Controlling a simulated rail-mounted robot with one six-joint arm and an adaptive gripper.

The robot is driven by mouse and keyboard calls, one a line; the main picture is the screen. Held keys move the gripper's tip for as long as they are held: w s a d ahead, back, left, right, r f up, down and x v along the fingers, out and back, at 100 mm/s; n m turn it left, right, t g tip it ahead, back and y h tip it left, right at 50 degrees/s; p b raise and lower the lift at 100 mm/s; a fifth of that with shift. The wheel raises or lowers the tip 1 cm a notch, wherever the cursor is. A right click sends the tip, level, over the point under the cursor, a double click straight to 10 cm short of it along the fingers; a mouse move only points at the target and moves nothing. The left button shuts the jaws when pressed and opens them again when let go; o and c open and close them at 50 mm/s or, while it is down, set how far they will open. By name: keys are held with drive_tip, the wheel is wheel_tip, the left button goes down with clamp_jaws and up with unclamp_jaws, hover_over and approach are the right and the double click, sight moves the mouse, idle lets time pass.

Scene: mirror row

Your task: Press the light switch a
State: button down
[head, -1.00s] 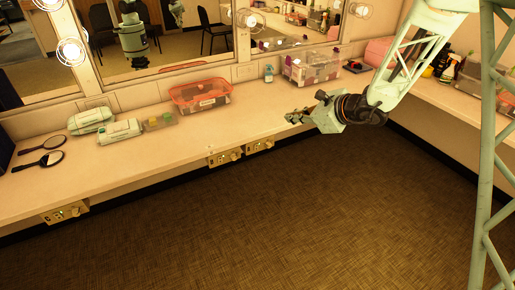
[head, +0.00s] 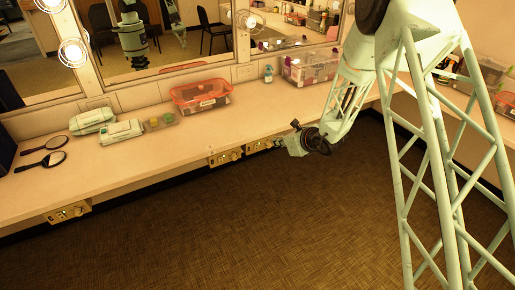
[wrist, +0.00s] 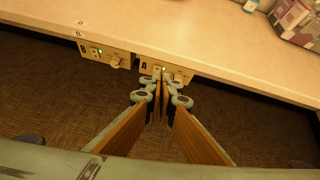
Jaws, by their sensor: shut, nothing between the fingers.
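In the wrist view, the panel marked A (wrist: 147,70) is on the front edge of the counter, straight ahead of my gripper (wrist: 163,78). A small switch with a green light (wrist: 157,67) shows on it, partly behind the fingertips, with a round knob (wrist: 179,77) to its right. My gripper is shut and empty, its fingertips overlapping the panel's lower middle in this view. I cannot tell whether they touch. In the head view, the gripper (head: 279,142) is at the right end of panel A (head: 258,146), below the counter edge.
Panel B (wrist: 104,54), with its own switch and knob, is just left of A. A third panel (head: 68,212) is further left. The counter (head: 200,140) overhangs; a red bin (head: 201,96) and a clear bin (head: 307,69) stand on it. The floor in front is clear.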

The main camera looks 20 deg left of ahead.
wheel_tip(320, 180, down, 7)
drive_tip(key=a+m, duration=0.1)
drive_tip(key=shift+a+f+m+h, duration=0.2)
drive_tip(key=shift+a+m+h, duration=0.1)
drive_tip(key=shift+m+h, duration=0.1)
drive_tip(key=shift+w, duration=0.1)
drive_tip(key=b, duration=0.1)
approach(257, 147)
drive_tip(key=shift+x, duration=2.95)
